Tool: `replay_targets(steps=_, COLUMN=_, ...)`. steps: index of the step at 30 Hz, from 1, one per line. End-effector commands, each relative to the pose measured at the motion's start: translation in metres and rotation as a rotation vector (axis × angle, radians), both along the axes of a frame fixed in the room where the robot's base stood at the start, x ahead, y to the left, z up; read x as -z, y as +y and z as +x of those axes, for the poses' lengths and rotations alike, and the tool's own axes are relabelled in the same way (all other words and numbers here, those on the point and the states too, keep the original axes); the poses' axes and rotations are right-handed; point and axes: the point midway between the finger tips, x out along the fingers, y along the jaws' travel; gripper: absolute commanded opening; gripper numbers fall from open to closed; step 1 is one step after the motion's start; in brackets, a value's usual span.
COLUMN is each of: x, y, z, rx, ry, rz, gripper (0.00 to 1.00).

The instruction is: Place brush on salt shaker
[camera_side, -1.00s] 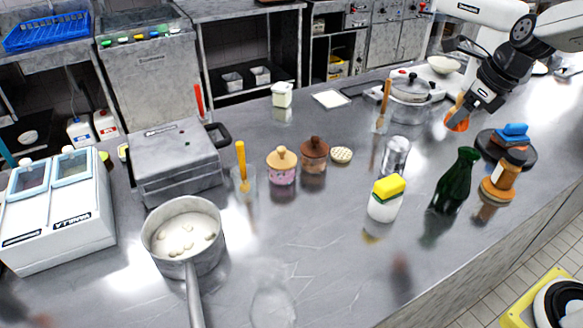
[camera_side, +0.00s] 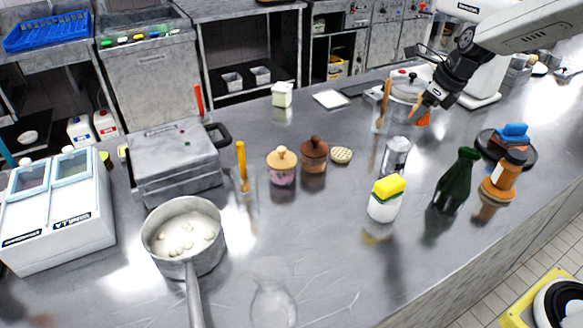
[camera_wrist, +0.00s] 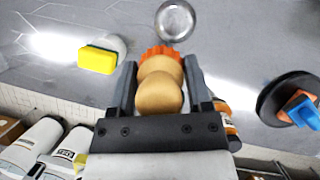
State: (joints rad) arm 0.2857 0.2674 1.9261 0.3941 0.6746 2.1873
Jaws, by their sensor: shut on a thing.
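The brush has a rounded wooden handle and orange bristles; it shows in the wrist view (camera_wrist: 160,88) between my fingers. In the side view its orange part (camera_side: 424,119) is partly hidden by my gripper (camera_side: 417,109). My gripper (camera_wrist: 160,75) is shut on the handle and holds the brush above the counter. A metal shaker, which looks like the salt shaker (camera_side: 396,157), stands upright on the counter, below and slightly left of my gripper in the side view. In the wrist view the shaker (camera_wrist: 175,20) shows as a round silver shape beyond the bristles. The brush and shaker appear apart.
A white jar (camera_side: 384,211) with a yellow sponge (camera_side: 389,185) on top stands in front of the shaker. A green bottle (camera_side: 456,185) and an amber bottle (camera_side: 504,177) stand to the right.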

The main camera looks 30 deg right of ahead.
Motion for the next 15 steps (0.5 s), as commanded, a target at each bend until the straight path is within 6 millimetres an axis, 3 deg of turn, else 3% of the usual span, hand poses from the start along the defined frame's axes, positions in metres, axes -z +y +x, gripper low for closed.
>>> replay_targets(steps=9, x=0.034, y=-0.004, z=0.028, rx=-0.001, ry=0.0, rz=0.0, gripper=0.05)
replay_targets(steps=15, x=0.044, y=-0.005, z=0.036, rx=-0.001, ry=0.0, rz=0.0, gripper=0.05)
